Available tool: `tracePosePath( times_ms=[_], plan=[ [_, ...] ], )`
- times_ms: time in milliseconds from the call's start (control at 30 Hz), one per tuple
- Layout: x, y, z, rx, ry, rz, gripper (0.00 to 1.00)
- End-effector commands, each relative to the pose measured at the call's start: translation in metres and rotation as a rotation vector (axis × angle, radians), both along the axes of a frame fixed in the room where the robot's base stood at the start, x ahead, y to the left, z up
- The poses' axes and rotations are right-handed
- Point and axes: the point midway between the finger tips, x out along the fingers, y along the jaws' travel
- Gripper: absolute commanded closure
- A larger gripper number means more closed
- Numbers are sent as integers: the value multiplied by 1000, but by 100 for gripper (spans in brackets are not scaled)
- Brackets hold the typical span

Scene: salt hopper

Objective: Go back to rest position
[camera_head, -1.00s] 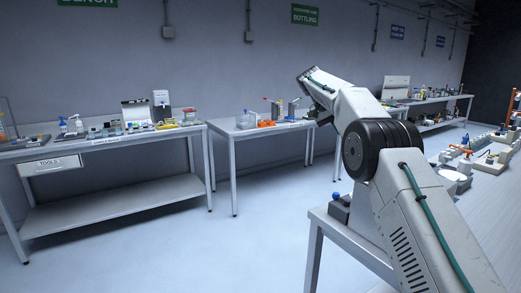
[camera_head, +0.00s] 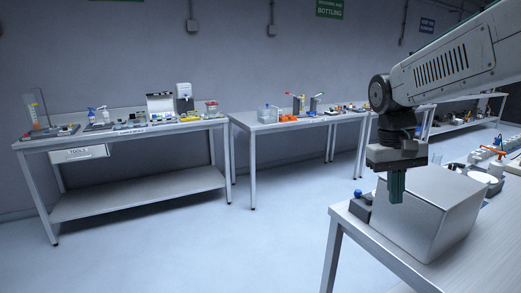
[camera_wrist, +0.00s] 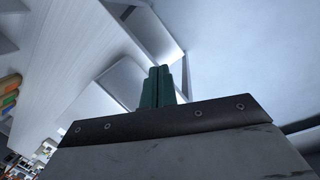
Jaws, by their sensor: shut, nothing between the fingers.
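My gripper (camera_head: 396,187) hangs from my arm at the right of the head view, with its green fingers pointing down. It is in front of the near edge of a grey metal box (camera_head: 430,215) on the right-hand table (camera_head: 485,235). In the wrist view the green fingers (camera_wrist: 157,85) lie close together with nothing between them. The box also shows behind the fingers in the wrist view (camera_wrist: 122,80). I cannot tell whether the fingers touch the box.
A dark block with a blue knob (camera_head: 358,205) stands on the table corner beside the box. White devices (camera_head: 480,172) stand further back there. A tools bench (camera_head: 135,193) and a bottling table (camera_head: 300,121) line the wall. The floor (camera_head: 180,245) between is clear.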

Motion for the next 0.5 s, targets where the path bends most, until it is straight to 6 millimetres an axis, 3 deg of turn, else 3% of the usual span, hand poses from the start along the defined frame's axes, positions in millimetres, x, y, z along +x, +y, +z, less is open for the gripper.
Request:
tracePosePath(
  times_ms=[33, 300, 500],
  plan=[
    [-28, 3, -1, 19, -12, 8, 100],
    [-150, 18, -31, 106, -82, 30, 100],
    [-214, 23, -50, 136, -145, 21, 100]
  ],
)
